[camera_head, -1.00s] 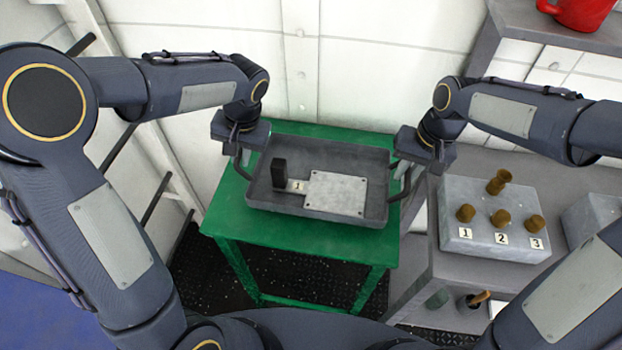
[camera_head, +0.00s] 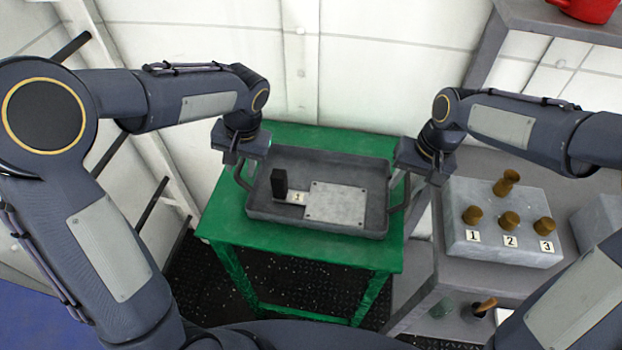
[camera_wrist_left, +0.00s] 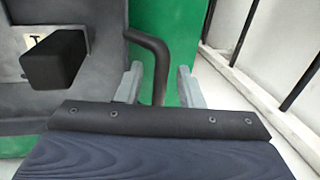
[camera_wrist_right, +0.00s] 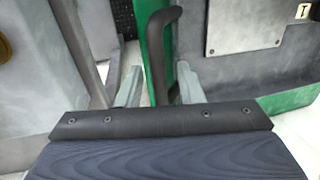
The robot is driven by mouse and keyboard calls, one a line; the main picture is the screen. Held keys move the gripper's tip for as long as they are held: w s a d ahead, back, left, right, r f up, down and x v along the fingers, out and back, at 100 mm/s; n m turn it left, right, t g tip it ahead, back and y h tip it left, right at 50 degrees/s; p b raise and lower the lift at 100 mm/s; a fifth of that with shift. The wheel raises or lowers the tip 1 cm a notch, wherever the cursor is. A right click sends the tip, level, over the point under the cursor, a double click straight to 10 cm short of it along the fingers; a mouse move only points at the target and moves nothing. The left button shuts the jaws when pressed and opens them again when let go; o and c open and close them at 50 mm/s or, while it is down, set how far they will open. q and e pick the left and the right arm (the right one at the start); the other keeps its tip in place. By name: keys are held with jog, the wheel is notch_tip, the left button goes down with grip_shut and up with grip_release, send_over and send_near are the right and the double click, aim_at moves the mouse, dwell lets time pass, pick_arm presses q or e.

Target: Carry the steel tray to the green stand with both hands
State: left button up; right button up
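The grey steel tray (camera_head: 318,228) rests, as far as I can see, on top of the green stand (camera_head: 222,222). A black block (camera_head: 279,185) and a light plate with a label numbered 1 are inside it. My left gripper (camera_head: 238,168) is at the tray's left handle; in the left wrist view the dark handle (camera_wrist_left: 158,62) passes between my open fingers (camera_wrist_left: 160,86), with gaps beside it. My right gripper (camera_head: 408,180) is at the right handle; in the right wrist view that handle (camera_wrist_right: 156,60) stands between my open fingers (camera_wrist_right: 158,87).
A grey side table (camera_head: 455,285) stands to the right, close to the stand, with a block (camera_head: 500,250) holding several brown pegs. A red mug (camera_head: 585,8) is on a shelf at top right. A white wall is behind; a ladder-like frame is on the left.

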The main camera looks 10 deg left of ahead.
jog(key=shift+r, duration=0.2)
pick_arm(q)
jog(key=v, duration=1.1)
jog(key=shift+r, duration=0.25)
pick_arm(e)
notch_tip(320, 180, up, 11)
jog(key=d, duration=0.2)
jog(key=shift+r, duration=0.2)
jog(key=shift+d, duration=0.1)
